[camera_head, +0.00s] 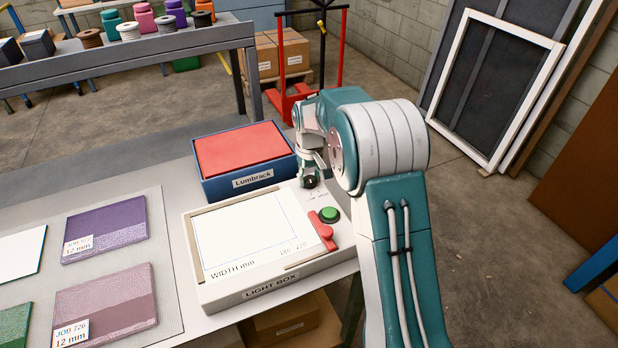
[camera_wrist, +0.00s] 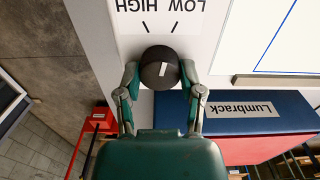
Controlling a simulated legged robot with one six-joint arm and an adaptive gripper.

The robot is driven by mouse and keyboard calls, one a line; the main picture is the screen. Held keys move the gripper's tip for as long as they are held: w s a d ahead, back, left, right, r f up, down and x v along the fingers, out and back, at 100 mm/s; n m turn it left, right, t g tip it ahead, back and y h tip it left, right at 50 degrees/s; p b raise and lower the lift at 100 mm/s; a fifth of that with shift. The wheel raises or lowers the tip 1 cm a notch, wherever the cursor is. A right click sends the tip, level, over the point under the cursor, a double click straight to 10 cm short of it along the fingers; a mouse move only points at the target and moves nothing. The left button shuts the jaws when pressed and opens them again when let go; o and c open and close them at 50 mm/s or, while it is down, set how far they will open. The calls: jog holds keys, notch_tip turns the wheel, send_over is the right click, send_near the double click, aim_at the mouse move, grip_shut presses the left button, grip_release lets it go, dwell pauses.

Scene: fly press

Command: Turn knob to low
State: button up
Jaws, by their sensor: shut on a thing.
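The knob (camera_wrist: 160,68) is black and round with a short white mark on its face. In the wrist view it sits on the light panel below two tick marks, with upside-down labels HIGH (camera_wrist: 134,5) at left and LOW (camera_wrist: 187,5) at right. The white mark points nearly straight up, roughly between the ticks. My gripper (camera_wrist: 163,80) is shut on the knob, one finger at each side. In the head view the knob (camera_head: 310,182) shows at the back right corner of the light box (camera_head: 225,298), under my gripper (camera_head: 312,168).
A blue Lumbrack box (camera_head: 253,182) with a red top stands close beside the knob. A green button (camera_head: 329,214) and a red lever (camera_head: 322,232) are on the light box. Purple and mauve sample pieces lie at left. A red pallet truck (camera_head: 290,100) stands behind.

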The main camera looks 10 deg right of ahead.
aim_at(309, 178)
jog(key=shift+s+f+m, duration=0.1)
jog(key=shift+f+m, duration=0.05)
jog(key=shift+m, duration=0.7)
jog(key=shift+s+f+m, duration=0.1)
jog(key=shift+m, duration=1.05)
jog(key=o, duration=1.2)
jog(key=shift+w, duration=0.1)
jog(key=shift+c, duration=0.2)
jog(key=shift+r, duration=0.15)
notch_tip(309, 178, up, 12)
